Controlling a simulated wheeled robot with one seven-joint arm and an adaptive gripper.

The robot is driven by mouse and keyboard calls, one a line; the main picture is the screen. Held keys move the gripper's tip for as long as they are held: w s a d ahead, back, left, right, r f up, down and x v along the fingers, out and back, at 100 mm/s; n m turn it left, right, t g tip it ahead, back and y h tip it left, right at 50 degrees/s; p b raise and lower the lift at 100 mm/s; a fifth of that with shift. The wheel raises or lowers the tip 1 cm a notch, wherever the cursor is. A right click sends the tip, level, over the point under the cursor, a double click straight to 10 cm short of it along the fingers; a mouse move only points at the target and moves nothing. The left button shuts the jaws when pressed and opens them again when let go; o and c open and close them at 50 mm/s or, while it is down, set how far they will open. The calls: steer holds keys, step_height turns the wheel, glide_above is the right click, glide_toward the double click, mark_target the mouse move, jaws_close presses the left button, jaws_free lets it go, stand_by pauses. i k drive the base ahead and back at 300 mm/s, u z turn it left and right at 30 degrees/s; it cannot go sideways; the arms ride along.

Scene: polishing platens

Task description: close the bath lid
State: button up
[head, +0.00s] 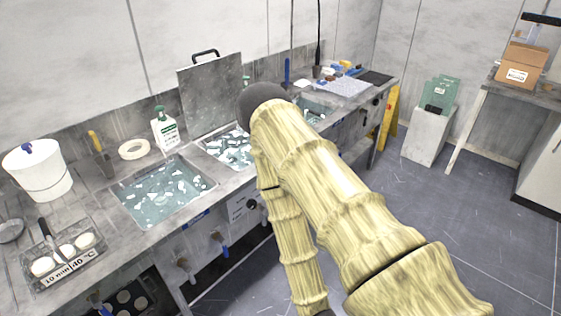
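The bath lid (208,95) is a flat grey metal panel. It stands upright, open, at the back edge of the middle bath (230,147), with a black handle (205,54) on its top edge. The middle bath holds water with pale floating pieces, and my arm covers its right side. My arm, in a yellow ribbed cover, reaches up from the lower right to a dark rounded joint just right of the lid. My gripper is not visible, so its state and any contact with the lid are hidden.
A left bath (163,191) and a right bath (312,107) are open. A white bottle (164,128), tape roll (133,149), white bucket (38,170) and a rack of white cups (65,256) stand on the bench. Floor is clear at right, before a bin (428,137).

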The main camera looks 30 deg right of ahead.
mark_target(209, 90)
steer(key=z, duration=0.45)
steer(key=i, duration=1.15)
steer(key=z, duration=0.95)
steer(key=k, duration=0.3)
steer(key=u, duration=0.85)
